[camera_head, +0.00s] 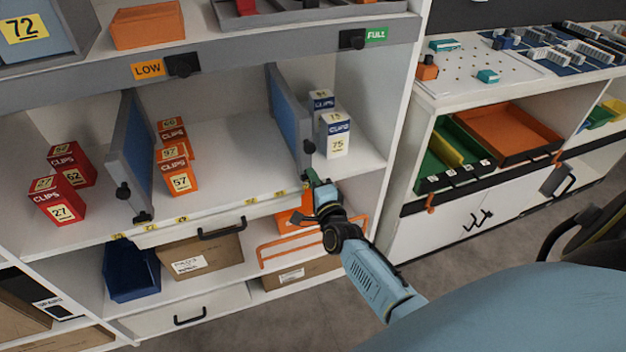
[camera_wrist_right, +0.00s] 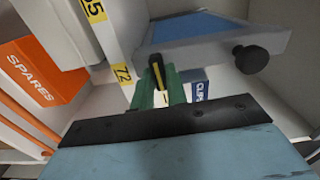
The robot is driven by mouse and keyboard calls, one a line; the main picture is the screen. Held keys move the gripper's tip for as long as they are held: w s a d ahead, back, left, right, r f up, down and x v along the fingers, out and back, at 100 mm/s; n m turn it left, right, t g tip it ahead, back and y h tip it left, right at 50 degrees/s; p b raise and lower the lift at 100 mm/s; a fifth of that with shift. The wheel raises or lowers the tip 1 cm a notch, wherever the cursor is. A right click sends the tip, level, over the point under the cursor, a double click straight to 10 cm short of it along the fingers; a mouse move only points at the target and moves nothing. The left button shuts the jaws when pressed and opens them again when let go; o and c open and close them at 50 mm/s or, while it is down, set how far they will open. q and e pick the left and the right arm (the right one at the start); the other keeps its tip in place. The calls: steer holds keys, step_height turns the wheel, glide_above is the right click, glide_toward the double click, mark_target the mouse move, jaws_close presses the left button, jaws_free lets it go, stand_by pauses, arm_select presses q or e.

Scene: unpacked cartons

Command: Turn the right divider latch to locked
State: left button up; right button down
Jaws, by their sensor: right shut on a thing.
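The right divider (camera_head: 282,115) is a blue panel in a grey frame, upright on the middle shelf. A black knob (camera_head: 308,147) sticks out from its front edge; the divider (camera_wrist_right: 215,27) and knob (camera_wrist_right: 251,60) also show in the wrist view. The right divider latch (camera_wrist_right: 157,62), dark with a yellow stripe, is at the divider's lower front corner. My right gripper (camera_head: 314,184) is at that corner, its green fingers (camera_wrist_right: 160,92) shut on the latch. The fingers partly hide the latch, and its lock position cannot be told. My left gripper is not in view.
Blue-and-white clips boxes (camera_head: 336,134) stand right of the divider, orange ones (camera_head: 178,170) left of it. The left divider (camera_head: 130,152) stands farther left. An orange spares bin (camera_wrist_right: 42,70) and wire rack (camera_head: 290,247) are below the shelf edge, close to my right arm.

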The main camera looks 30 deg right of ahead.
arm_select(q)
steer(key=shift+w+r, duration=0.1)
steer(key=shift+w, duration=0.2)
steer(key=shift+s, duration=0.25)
arm_select(e)
steer(key=shift+m, duration=0.3)
steer(key=c, duration=1.4)
jaws_free()
